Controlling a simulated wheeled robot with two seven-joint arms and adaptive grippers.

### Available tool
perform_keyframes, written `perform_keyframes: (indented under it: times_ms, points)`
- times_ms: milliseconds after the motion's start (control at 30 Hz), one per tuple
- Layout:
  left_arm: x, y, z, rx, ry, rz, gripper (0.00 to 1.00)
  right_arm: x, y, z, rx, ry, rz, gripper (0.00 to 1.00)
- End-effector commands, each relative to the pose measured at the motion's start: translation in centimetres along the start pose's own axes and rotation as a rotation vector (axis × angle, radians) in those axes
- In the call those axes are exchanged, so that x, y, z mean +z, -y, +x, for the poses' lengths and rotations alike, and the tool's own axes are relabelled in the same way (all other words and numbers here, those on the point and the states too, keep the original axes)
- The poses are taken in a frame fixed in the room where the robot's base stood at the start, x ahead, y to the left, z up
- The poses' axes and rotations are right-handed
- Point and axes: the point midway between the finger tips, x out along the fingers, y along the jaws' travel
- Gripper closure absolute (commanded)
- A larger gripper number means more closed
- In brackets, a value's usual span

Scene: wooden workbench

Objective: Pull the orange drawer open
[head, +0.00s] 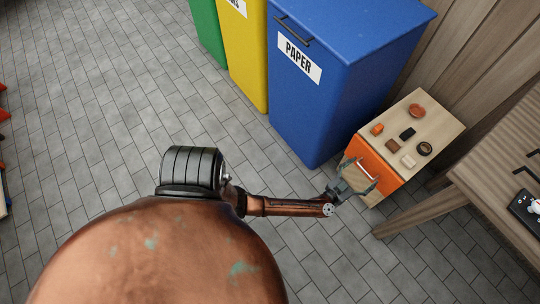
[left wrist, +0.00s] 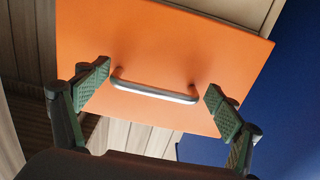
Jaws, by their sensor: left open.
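The orange drawer (head: 368,153) is the upper front of a small wooden cabinet (head: 434,112) and looks flush with it in the head view. Its front fills much of the left wrist view (left wrist: 170,45). A silver bar handle (left wrist: 155,92) runs across the front. My left gripper (head: 361,175) is in front of the drawer. In the left wrist view its two green-padded fingers (left wrist: 157,84) are spread wide, one beyond each end of the handle, with nothing between them gripped. I cannot tell whether a fingertip touches the drawer front. My right gripper is out of view.
Several small items, including a dark ring (head: 424,149) and a reddish round piece (head: 417,110), lie on the cabinet top. A blue paper bin (head: 340,85) stands close on the left. A wooden workbench (head: 505,165) is at the right. The tiled floor (head: 300,255) in front is clear.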

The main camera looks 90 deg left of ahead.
Motion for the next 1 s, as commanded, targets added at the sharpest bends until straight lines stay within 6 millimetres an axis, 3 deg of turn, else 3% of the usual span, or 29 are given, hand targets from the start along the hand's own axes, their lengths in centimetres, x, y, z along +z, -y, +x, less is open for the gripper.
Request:
perform_keyframes:
  times_ms: [33,400,667,1000]
  points:
    - [-0.9,-0.3,-0.8,0.001,-0.004,-0.007,0.13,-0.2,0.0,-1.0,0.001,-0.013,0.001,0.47]
    - [-1.0,-0.2,-7.0,0.005,-0.005,-0.008,0.13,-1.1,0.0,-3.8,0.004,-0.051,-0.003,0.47]
    - [-1.7,-4.1,-9.8,0.252,0.043,-0.027,0.13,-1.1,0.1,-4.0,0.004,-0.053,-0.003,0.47]
    - [-2.0,-7.8,-15.1,0.508,0.156,-0.021,0.13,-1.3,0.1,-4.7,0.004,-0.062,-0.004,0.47]
